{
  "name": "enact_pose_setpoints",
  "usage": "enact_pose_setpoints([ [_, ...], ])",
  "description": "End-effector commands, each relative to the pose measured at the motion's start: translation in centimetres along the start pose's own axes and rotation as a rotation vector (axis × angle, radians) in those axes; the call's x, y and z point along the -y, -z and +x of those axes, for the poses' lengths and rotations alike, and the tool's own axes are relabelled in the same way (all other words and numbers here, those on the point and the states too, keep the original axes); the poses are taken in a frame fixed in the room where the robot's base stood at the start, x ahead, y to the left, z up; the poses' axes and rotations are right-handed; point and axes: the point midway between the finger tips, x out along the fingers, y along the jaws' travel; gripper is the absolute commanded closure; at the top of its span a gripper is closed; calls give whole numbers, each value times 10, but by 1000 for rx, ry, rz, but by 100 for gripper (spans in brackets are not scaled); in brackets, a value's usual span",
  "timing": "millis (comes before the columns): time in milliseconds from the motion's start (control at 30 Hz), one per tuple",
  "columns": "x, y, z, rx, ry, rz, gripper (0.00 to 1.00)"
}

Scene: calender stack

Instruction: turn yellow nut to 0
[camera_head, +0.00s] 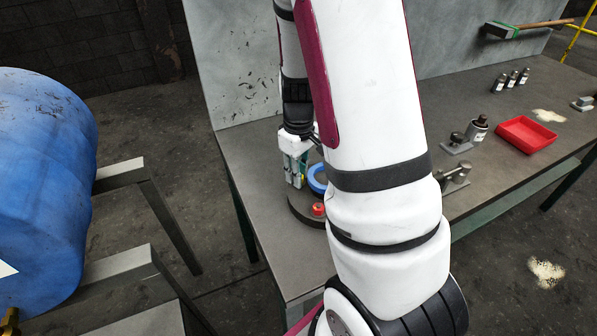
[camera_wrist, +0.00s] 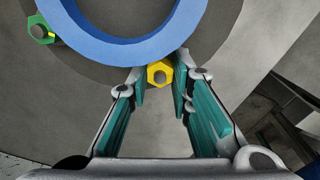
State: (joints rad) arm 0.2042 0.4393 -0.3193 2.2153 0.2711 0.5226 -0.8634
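The yellow nut (camera_wrist: 160,73) sits on a grey stud beside the outer edge of the blue ring (camera_wrist: 122,48) in the wrist view. My gripper (camera_wrist: 160,78) has its two teal fingers apart, one on each side of the nut. A narrow gap seems to show between the nut and the fingers; contact is not clear. In the head view my gripper (camera_head: 295,178) points down at the left side of the blue ring (camera_head: 317,179). The yellow nut is hidden there. A green nut (camera_wrist: 41,30) is at the upper left of the wrist view.
A dark round base (camera_head: 303,209) carries the ring and a red nut (camera_head: 318,209). My arm covers part of it. Farther right on the bench (camera_head: 262,200) are a red tray (camera_head: 526,135), small metal fixtures (camera_head: 457,142) and dark bottles (camera_head: 511,79).

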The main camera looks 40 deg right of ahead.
Motion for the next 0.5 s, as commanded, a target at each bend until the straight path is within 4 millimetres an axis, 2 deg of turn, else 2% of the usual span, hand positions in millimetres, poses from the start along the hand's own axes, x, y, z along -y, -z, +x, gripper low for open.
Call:
enact_pose_setpoints([
  [233,0,0,0,0,0,42,100],
  [500,0,0,-1,-1,-1,300,100],
])
